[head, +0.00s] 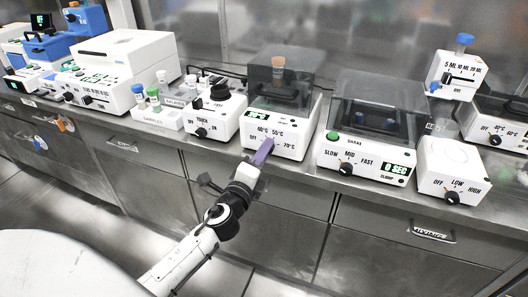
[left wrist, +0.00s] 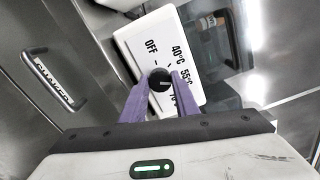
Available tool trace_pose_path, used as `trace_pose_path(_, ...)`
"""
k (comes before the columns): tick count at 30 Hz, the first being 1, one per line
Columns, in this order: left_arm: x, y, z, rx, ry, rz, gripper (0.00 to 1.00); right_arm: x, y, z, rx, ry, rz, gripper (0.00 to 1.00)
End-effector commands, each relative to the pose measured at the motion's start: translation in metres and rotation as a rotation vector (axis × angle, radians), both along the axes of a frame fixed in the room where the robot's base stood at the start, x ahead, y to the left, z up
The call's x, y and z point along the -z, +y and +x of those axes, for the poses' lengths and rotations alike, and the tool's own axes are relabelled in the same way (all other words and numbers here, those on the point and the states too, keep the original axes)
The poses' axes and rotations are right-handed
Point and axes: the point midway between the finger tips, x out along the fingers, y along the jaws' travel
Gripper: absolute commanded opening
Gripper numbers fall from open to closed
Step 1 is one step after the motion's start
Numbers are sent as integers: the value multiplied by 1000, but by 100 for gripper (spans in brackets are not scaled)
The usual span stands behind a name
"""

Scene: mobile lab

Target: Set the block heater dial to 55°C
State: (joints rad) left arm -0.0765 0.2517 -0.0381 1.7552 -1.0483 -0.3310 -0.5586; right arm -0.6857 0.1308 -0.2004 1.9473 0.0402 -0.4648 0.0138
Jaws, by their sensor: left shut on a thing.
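The block heater (head: 286,125) is the white box with a dark see-through lid, in the middle of the bench in the head view. Its front (left wrist: 133,39) shows in the left wrist view with the marks OFF, 40°C, 55°C and 70°C. The black dial (left wrist: 160,79) sits between the two purple fingers of my left gripper (left wrist: 160,84), which is shut on it. The dial's pale pointer line lies toward the right in that view, though its exact mark is hard to tell. In the head view my left gripper (head: 262,153) hides the dial. My right gripper is not in view.
A vortex-type device (head: 216,117) with a black top stands left of the heater, and a shaker (head: 368,150) stands to its right. A stirrer (head: 450,170) is further right. A tube rack (head: 157,118) is at the left. Drawer handles (head: 432,234) stick out below the bench edge.

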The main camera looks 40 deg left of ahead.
Motion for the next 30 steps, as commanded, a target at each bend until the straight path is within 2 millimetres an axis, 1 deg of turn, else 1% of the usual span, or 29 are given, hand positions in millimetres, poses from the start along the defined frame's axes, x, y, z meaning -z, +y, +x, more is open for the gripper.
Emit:
trace_pose_path(14,1,0,0,1,5,14,5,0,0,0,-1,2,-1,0)
trace_pose_path(15,1,0,0,1,5,14,31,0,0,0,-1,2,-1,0)
trace_pose_path(18,1,0,0,1,4,13,46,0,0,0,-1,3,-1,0)
trace_pose_path(26,0,0,0,0,4,13,46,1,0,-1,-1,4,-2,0)
trace_pose_path(29,1,-1,-5,1,4,12,46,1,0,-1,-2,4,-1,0)
trace_pose_path(30,2,-2,-9,0,5,13,46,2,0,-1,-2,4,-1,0)
